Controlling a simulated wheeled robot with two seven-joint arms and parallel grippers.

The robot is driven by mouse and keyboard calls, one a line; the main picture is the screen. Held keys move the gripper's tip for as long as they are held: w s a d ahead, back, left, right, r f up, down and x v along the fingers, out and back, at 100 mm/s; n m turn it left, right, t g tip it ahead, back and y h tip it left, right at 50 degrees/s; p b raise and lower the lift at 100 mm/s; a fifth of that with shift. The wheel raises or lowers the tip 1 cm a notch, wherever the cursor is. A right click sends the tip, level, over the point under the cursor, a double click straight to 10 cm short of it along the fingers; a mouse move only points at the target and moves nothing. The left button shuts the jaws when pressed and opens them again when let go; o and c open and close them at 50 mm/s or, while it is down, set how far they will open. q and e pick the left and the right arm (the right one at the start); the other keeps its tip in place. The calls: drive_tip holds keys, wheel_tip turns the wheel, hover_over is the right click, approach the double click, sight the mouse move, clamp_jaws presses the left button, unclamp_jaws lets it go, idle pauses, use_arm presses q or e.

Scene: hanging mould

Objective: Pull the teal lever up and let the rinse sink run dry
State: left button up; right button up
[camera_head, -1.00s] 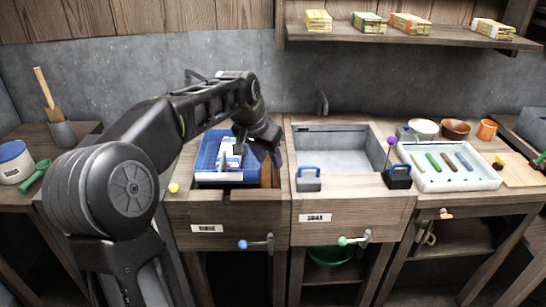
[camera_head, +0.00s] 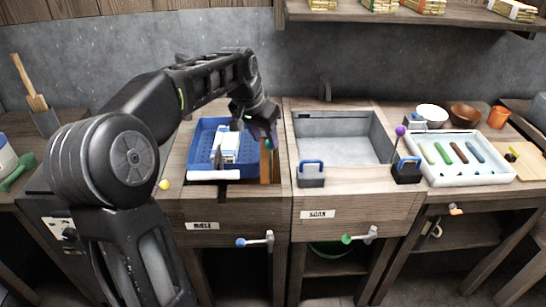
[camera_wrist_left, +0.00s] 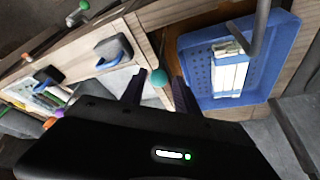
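The teal lever shows as a teal ball knob (camera_head: 269,145) at the right side of the left-hand sink, and in the wrist view (camera_wrist_left: 160,76). Its stem is mostly hidden. My left gripper (camera_head: 262,132) is over it, pointing down. In the wrist view my left gripper (camera_wrist_left: 161,82) is open, with the knob seen between its fingertips; I cannot tell whether they touch it. Water is not visible there. My right gripper is not in view.
The second sink (camera_head: 340,138) stands to the right, with two blue-handled blocks (camera_head: 311,174) (camera_head: 406,170) at its front. A purple ball knob (camera_head: 400,130) rises beside it. Blue (camera_head: 241,243) and green (camera_head: 347,239) knobs sit on the cabinet front. A white tray (camera_head: 470,178) lies further right.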

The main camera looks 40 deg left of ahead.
use_arm(q)
hover_over(271, 176)
drive_tip(key=w, duration=0.2)
wheel_tip(271, 176, down, 10)
drive_tip(key=shift+s+a, duration=0.2)
drive_tip(key=shift+s, duration=0.05)
drive_tip(key=shift+c, duration=0.3)
clamp_jaws()
drive_tip(key=shift+r, duration=0.1)
idle(0.7)
